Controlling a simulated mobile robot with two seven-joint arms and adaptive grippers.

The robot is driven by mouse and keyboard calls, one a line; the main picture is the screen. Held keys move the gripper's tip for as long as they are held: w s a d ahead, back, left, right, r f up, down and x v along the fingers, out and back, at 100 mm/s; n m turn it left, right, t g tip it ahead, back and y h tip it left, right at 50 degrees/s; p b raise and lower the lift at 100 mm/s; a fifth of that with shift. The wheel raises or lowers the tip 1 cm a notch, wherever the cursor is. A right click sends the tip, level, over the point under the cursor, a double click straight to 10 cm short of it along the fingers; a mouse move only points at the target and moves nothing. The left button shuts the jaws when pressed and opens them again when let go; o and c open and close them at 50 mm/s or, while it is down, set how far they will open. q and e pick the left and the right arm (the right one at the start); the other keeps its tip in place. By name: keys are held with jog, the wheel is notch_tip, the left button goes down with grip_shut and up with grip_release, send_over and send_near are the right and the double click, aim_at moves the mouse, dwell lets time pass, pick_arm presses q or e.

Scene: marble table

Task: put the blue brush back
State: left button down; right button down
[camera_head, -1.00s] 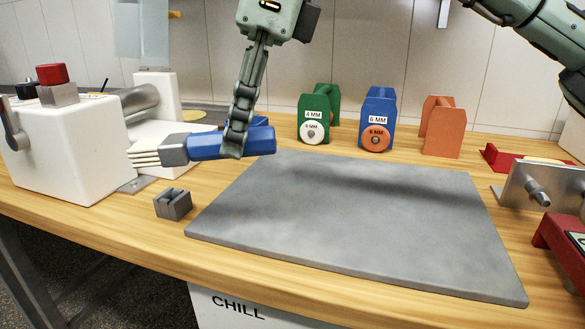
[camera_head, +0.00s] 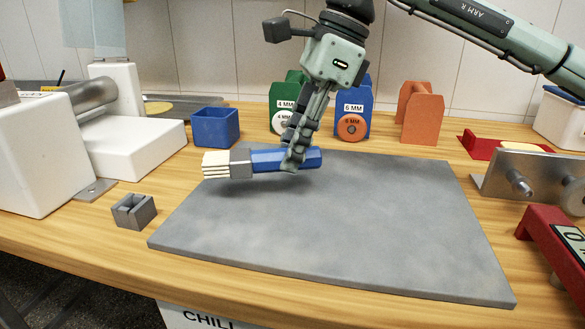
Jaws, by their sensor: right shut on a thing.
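The blue brush (camera_head: 270,160) has a blue handle, a grey ferrule and pale bristles pointing left. My right gripper (camera_head: 294,160) is shut on its handle. It holds the brush roughly level, apparently above the back left part of the grey slab (camera_head: 340,230). A small grey notched block (camera_head: 134,211) stands on the table left of the slab. An open blue box (camera_head: 216,127) stands behind and left of the brush. My left gripper is not in view.
Behind the slab stand a green 4 MM holder (camera_head: 282,103), a blue 6 MM holder (camera_head: 353,105) and an orange block (camera_head: 418,113). A white machine (camera_head: 40,150) is at the left. A metal bracket (camera_head: 530,177) and red stands are at the right. The slab's top is clear.

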notch_tip(320, 180, down, 3)
jog(key=shift+f, duration=0.2)
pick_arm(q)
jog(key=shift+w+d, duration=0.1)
pick_arm(e)
jog(key=shift+f, duration=0.25)
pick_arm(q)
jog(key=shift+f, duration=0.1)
pick_arm(e)
jog(key=shift+f, duration=0.15)
jog(key=c, duration=1.5)
grip_release()
jog(key=shift+o, duration=1.4)
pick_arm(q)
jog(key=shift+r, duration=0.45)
